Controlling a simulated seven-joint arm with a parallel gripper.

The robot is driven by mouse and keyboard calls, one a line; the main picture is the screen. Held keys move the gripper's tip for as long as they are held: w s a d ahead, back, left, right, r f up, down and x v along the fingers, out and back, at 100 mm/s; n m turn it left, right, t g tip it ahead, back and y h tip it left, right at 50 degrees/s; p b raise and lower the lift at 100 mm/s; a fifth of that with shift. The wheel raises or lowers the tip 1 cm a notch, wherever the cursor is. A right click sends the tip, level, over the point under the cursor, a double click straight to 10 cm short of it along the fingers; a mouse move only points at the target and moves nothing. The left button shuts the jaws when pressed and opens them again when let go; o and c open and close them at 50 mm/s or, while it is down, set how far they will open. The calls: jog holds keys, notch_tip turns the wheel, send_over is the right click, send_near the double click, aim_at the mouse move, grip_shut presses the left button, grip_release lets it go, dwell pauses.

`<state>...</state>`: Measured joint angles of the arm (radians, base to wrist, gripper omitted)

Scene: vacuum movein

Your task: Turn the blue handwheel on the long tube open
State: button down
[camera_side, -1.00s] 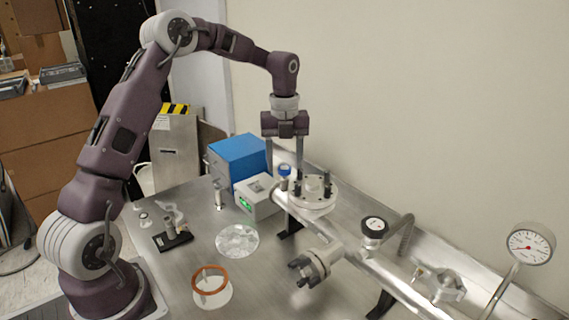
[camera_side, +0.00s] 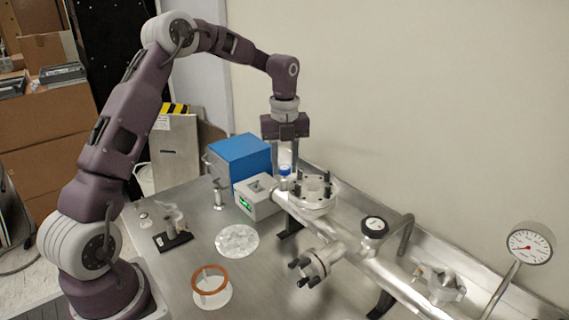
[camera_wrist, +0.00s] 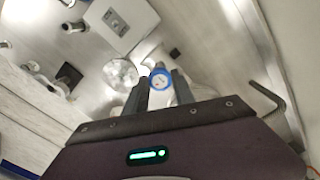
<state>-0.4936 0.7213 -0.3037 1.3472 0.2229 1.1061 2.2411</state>
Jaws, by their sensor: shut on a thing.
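The blue handwheel (camera_side: 285,170) is a small round knob standing on the left end of the long tube (camera_side: 345,240). In the wrist view the handwheel (camera_wrist: 159,79) shows a blue rim and a pale face with a small red mark. My gripper (camera_side: 284,170) points straight down over it, its fingers close together. In the wrist view my gripper (camera_wrist: 158,84) has one finger on each side of the handwheel, shut on it. The fingers partly hide the handwheel in the side view.
A flange with upright bolts (camera_side: 314,188) stands just right of the handwheel. A grey box with a green display (camera_side: 257,197) and a blue box (camera_side: 240,158) are close on the left.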

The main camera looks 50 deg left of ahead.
jog(key=n, duration=0.8)
jog(key=shift+n, duration=0.3)
jog(key=n, duration=0.4)
jog(key=shift+n, duration=0.3)
jog(key=n, duration=0.9)
jog(key=shift+w, duration=0.1)
jog(key=n, duration=0.4)
jog(key=shift+n, duration=0.3)
jog(key=n, duration=0.4)
jog(key=shift+a+n, duration=0.1)
jog(key=shift+n, duration=1.9)
